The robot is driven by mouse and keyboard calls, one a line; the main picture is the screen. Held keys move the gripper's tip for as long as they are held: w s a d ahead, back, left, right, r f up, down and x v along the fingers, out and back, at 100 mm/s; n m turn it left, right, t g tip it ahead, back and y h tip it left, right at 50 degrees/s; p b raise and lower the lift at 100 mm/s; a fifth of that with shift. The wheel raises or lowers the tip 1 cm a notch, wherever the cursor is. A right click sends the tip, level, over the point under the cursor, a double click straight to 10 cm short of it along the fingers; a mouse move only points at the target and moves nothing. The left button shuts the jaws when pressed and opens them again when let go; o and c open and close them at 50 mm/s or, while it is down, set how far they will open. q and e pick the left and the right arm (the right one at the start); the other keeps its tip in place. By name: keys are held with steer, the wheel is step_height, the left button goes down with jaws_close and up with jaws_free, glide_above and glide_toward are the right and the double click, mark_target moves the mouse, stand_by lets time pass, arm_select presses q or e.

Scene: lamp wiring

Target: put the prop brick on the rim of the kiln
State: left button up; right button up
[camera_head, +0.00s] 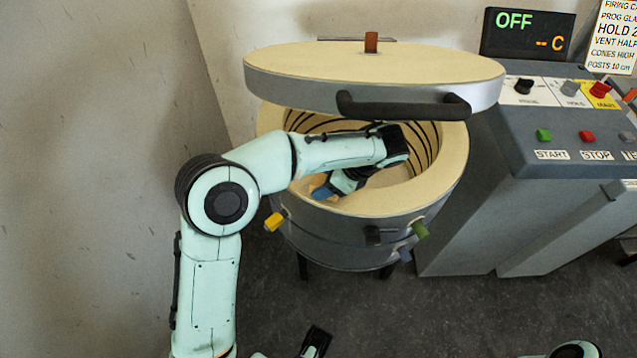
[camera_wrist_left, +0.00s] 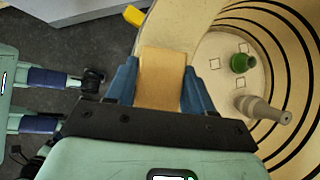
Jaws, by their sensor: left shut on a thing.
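The kiln (camera_head: 455,172) is a round grey drum with a cream rim and dark coils inside. My left gripper (camera_head: 322,192) is over the near-left part of the rim, pointing down. In the left wrist view, its blue fingers (camera_wrist_left: 160,88) are shut on the tan prop brick (camera_wrist_left: 162,72). The brick overlaps the rim (camera_wrist_left: 195,25) in that view; I cannot tell whether it touches it.
The kiln lid (camera_head: 370,75), with a black handle, is raised above the opening, close over my left forearm.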

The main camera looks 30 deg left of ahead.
arm_select(q)
steer(key=shift+d+f, duration=0.1)
steer(key=shift+d, duration=0.45)
steer(key=shift+a+f, duration=0.1)
steer(key=shift+a, duration=0.05)
steer(key=o, duration=0.7)
steer(key=shift+f, duration=0.1)
steer(key=shift+c, duration=0.2)
steer(key=o, duration=0.4)
arm_select(e)
steer(key=shift+w+d+f, duration=0.1)
steer(key=shift+d+f, duration=0.15)
steer(key=shift+d, duration=0.15)
arm_select(q)
steer(key=shift+r, duration=0.2)
steer(key=d, duration=0.4)
steer(key=w+d+p, duration=0.1)
steer(key=d, duration=0.3)
steer(key=w+d+r+p, duration=0.1)
steer(key=d, duration=0.3)
steer(key=shift+d, duration=0.3)
arm_select(e)
steer(key=shift+s+r, duration=0.35)
steer(key=shift+r, duration=0.35)
steer(key=shift+s, duration=0.1)
